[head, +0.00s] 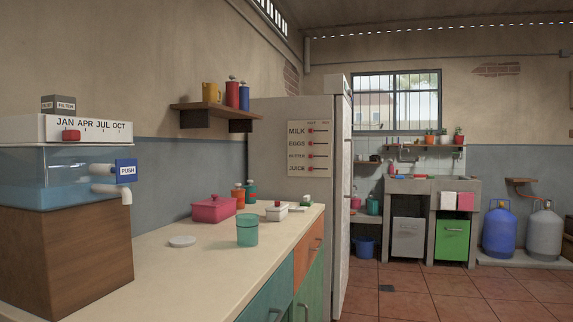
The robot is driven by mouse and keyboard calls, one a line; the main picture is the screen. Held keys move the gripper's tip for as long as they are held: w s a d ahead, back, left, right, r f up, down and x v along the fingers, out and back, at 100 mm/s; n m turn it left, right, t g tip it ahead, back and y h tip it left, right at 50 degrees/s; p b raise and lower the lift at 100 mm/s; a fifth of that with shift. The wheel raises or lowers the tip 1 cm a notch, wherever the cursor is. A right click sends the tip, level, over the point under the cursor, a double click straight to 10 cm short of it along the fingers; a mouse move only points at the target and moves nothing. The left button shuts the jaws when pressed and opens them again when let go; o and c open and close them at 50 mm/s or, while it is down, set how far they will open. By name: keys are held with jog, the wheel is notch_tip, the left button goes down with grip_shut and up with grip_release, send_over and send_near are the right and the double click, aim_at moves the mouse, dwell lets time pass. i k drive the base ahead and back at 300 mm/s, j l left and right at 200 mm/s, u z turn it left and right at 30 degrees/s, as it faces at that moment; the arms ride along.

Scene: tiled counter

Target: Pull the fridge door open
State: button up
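The fridge (267,118) is a tall pale cabinet past the far end of the counter. Its side panel faces me and carries a list board (310,149) reading milk, eggs, butter and juice. The fridge door (341,190) faces right and shows only as a narrow edge-on strip. From this angle I cannot make out its handle clearly, or whether there is a gap at the door. My gripper is not in view.
The counter (160,270) runs along the left, with a water tank (62,178), a pink pot (213,209) and a teal cup (247,231). The tiled floor (430,293) right of the fridge is mostly clear. A blue bucket (364,247) stands beyond the fridge.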

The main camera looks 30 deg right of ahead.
aim_at(343, 145)
jog(key=i+l+z, duration=0.15)
jog(key=l, duration=0.4)
jog(key=i+l+z, duration=0.1)
jog(key=i+l, duration=0.3)
jog(key=l, duration=0.15)
jog(key=i+l+z, duration=0.15)
jog(key=i+l, duration=0.2)
jog(key=l, duration=0.15)
jog(key=i+l+z, duration=0.1)
jog(key=i+l, duration=0.25)
jog(key=l, duration=0.15)
